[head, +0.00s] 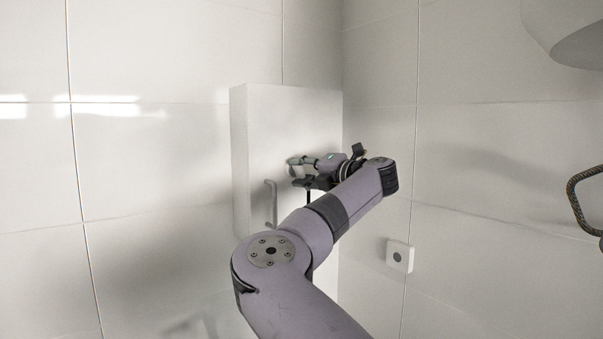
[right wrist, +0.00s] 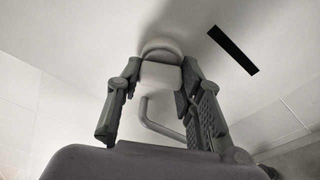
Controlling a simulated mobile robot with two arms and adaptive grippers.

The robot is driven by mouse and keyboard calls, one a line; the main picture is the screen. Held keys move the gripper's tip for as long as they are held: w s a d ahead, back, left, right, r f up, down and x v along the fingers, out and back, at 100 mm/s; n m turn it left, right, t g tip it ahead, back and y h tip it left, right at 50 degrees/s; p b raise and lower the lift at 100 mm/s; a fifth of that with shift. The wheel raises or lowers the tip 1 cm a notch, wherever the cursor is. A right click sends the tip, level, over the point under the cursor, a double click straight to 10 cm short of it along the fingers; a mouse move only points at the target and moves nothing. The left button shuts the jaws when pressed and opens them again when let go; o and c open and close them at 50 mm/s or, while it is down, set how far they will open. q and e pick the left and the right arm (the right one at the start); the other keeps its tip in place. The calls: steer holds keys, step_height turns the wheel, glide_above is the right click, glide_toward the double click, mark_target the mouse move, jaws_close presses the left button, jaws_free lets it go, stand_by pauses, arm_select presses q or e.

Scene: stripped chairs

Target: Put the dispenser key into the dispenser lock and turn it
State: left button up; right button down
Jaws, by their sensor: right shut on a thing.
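The dispenser is a white box (head: 285,112) on the wall by the corner. Its face fills much of the right wrist view, with a black slot (right wrist: 233,50) to the right. A pale round lock (right wrist: 160,46) sits on that face. My right gripper (right wrist: 160,72) is shut on the pale, block-like dispenser key (right wrist: 160,78), directly in front of the lock. The key's tip is hidden, so I cannot tell whether it is inside the lock. In the head view my right gripper (head: 299,172) is at the dispenser's front. My left gripper is not in view.
A grey bar handle (head: 271,203) sticks out from the dispenser, close below my right gripper. A small white box with a dark button (head: 399,256) is on the right wall. A dark curved bar (head: 577,190) is at the right edge. The left wall is bare.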

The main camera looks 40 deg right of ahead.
steer(key=shift+r+m, duration=0.2)
steer(key=shift+m, duration=0.3)
steer(key=c, duration=1.6)
jaws_free()
steer(key=shift+f+m, duration=0.1)
steer(key=shift+m, duration=0.2)
steer(key=o, duration=0.3)
steer(key=shift+s, duration=0.1)
steer(key=shift+o, duration=1.3)
steer(key=shift+f, duration=0.1)
steer(key=shift+o, duration=0.3)
steer(key=shift+o, duration=1.4)
